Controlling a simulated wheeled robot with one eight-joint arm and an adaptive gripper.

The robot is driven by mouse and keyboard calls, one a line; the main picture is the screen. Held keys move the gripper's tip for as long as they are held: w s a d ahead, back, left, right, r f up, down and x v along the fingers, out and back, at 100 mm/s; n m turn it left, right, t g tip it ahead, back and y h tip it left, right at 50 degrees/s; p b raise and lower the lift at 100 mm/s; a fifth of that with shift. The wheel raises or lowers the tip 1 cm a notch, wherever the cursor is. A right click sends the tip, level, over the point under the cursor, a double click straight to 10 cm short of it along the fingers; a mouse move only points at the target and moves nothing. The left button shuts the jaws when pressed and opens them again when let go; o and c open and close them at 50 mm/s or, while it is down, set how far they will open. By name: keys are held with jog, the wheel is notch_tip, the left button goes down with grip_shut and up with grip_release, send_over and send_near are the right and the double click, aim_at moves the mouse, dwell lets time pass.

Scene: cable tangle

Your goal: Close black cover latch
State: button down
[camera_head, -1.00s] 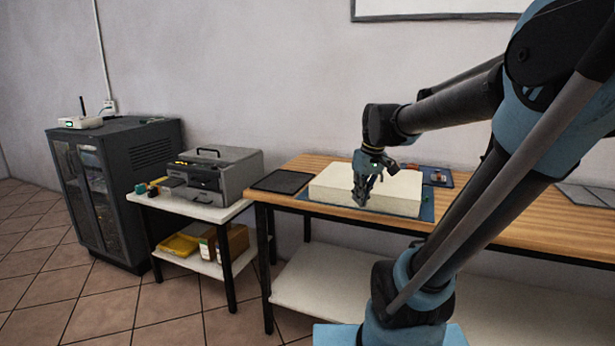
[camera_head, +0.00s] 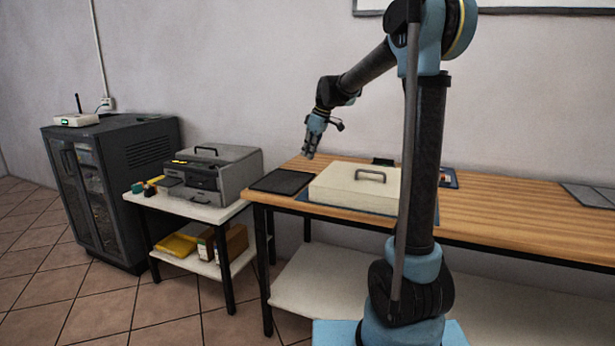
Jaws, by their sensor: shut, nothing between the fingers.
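A cream box (camera_head: 340,191) with a grey handle (camera_head: 370,175) on its lid sits on a blue mat (camera_head: 310,199) on the wooden bench. The lid looks down flat. A small black piece (camera_head: 383,161) shows behind the box's back edge; I cannot tell whether it is the latch. No black cover latch can be made out clearly at this distance. My gripper (camera_head: 308,155) is shut and empty, pointing down above the bench, behind and left of the box and apart from it. My arm's upright link hides the box's right end.
A flat black tray (camera_head: 282,181) lies left of the box. Grey panels (camera_head: 590,195) lie far right. The bench between box and panels looks mostly clear.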

jog(key=x, duration=0.6)
jog(key=w+a+x, duration=0.1)
jog(key=x, duration=0.3)
jog(key=shift+w+r, duration=0.1)
jog(key=shift+r, duration=0.05)
jog(key=shift+d+f, duration=0.15)
jog(key=shift+f, duration=0.2)
jog(key=shift+s+d+r, duration=0.1)
jog(key=shift+s+d, duration=0.25)
jog(key=shift+d, duration=0.5)
jog(key=shift+s+d, duration=0.35)
jog(key=shift+d, duration=0.5)
